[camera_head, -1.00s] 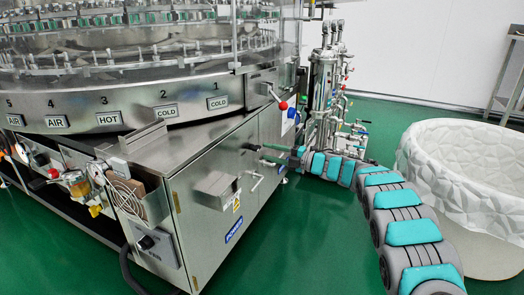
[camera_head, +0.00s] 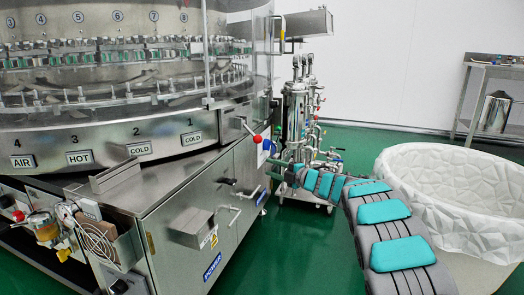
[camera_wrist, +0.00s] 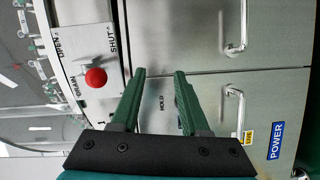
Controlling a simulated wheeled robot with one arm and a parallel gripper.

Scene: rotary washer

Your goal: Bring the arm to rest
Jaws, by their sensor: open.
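My arm (camera_head: 383,213) reaches from the lower right toward the right side of the steel washer (camera_head: 160,225). In the head view my gripper (camera_head: 275,175) is small beside the washer's side panel and its fingers are hard to make out. In the wrist view my gripper (camera_wrist: 160,73) shows two green fingers spread apart with nothing between them. They point at the steel side panels. A red ball knob (camera_wrist: 96,77) is left of the fingers on a plate marked DRAIN, OPEN and SHUT; it also shows in the head view (camera_head: 257,139).
Door handles (camera_wrist: 235,110) stick out from the panels right of my fingers. A pipe-and-tank unit (camera_head: 300,120) stands behind my gripper. A large white lined bin (camera_head: 440,185) is right of my arm. A steel table (camera_head: 495,75) is at the back right. Green floor is clear before the washer.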

